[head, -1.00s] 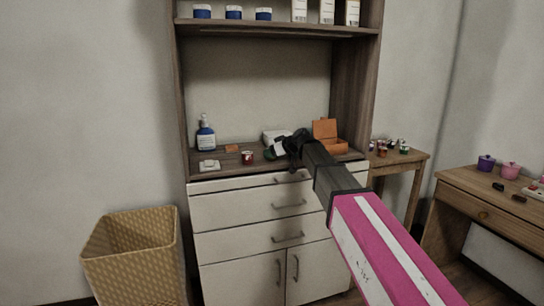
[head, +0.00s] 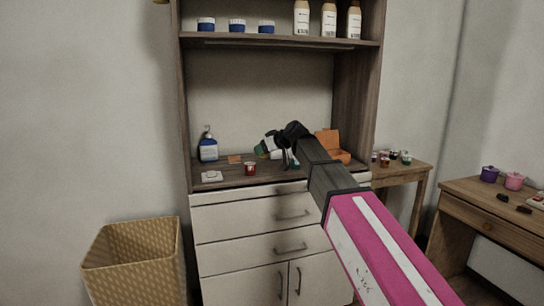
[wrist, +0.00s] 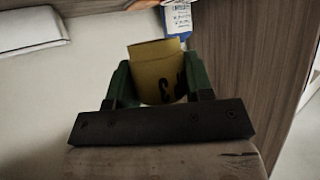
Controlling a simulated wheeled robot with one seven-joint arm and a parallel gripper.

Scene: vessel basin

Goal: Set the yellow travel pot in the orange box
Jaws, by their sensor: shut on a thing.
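The yellow travel pot (wrist: 160,75), with dark marks on its side, sits between the green fingers of my gripper (wrist: 157,85) in the wrist view. The fingers press on it from both sides. In the head view my gripper (head: 276,150) is above the worktop, left of the orange box; I cannot make out the pot there. The orange box (head: 340,155) stands at the right end of the worktop with its lid raised at the back. My arm hides part of its left side.
A blue-and-white bottle (head: 208,150), a white dish-like item (head: 212,176), a small orange piece (head: 235,159) and a red jar (head: 250,169) stand on the worktop's left. A shelf (head: 280,43) with jars and bottles runs above. A wicker basket (head: 135,265) stands on the floor.

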